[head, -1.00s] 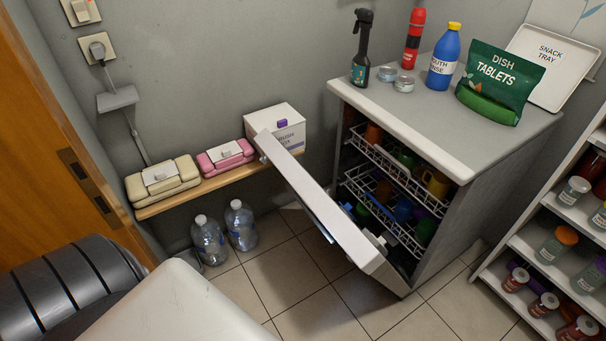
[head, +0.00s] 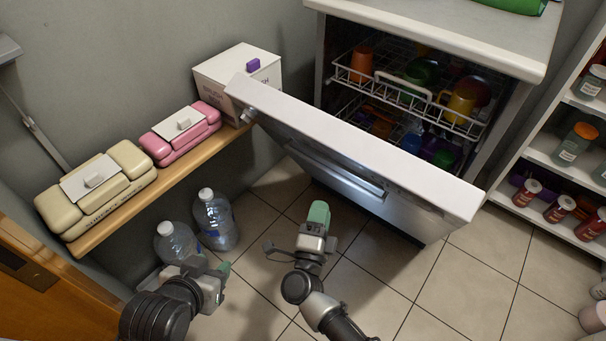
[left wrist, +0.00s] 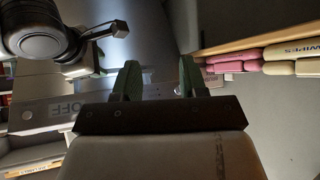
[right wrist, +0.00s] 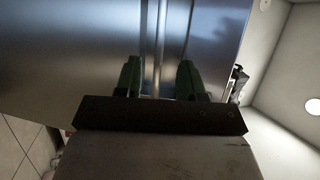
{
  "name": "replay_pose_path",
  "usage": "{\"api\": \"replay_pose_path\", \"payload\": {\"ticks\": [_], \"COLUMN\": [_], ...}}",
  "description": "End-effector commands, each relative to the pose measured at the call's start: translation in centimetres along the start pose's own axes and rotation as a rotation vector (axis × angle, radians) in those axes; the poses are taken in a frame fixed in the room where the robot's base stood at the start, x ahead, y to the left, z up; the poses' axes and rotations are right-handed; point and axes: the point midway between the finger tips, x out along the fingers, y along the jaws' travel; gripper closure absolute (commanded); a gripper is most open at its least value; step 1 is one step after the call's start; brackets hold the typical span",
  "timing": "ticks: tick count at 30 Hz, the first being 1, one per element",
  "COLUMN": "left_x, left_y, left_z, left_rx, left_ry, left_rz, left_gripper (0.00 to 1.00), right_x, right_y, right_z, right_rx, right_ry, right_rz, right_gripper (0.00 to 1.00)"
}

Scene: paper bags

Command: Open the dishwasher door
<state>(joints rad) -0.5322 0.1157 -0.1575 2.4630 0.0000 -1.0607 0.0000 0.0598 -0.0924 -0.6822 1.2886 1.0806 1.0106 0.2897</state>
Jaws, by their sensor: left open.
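The dishwasher (head: 530,62) stands with its silver door (head: 420,216) part-way open. The door leans outward, its pale top edge well away from the counter, and racks of cups show behind it. A long handle (head: 345,178) runs along the door's outer face. My right gripper (head: 319,213) is open and empty in front of the door. In the right wrist view, the handle (right wrist: 158,45) lies ahead, lined up between the spread fingers (right wrist: 156,80). My left gripper (head: 222,268) is open and empty, low beside the bottles. Its fingers (left wrist: 160,82) show apart in the left wrist view.
A wooden shelf (head: 165,172) on the left holds wipes packs and a white box (head: 238,72) close to the door's left end. Two water bottles (head: 215,220) stand on the floor. A jar shelf (head: 545,165) is at right. Floor tiles before the door are clear.

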Motion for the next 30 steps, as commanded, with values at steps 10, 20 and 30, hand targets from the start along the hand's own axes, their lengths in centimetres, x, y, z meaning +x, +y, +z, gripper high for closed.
{"api": "replay_pose_path", "payload": {"ticks": [10,20,30], "left_x": [0.4,0.5,0.4], "left_y": [0.3,0.7,0.8], "left_z": [-2.0,-4.3,-4.7], "left_rx": [0.002,0.003,0.003], "left_ry": [0.133,0.299,0.322], "left_rz": [0.008,0.018,0.019], "left_gripper": [0.57,0.57,0.57], "right_x": [5.6,10.1,10.7], "right_y": [-0.1,-0.1,-0.1], "right_z": [0.0,0.0,0.0], "right_rx": [0.000,-0.003,-0.002], "right_ry": [0.002,0.000,0.000], "right_rz": [-0.005,-0.003,0.000], "right_gripper": [0.61,0.61,0.61]}}
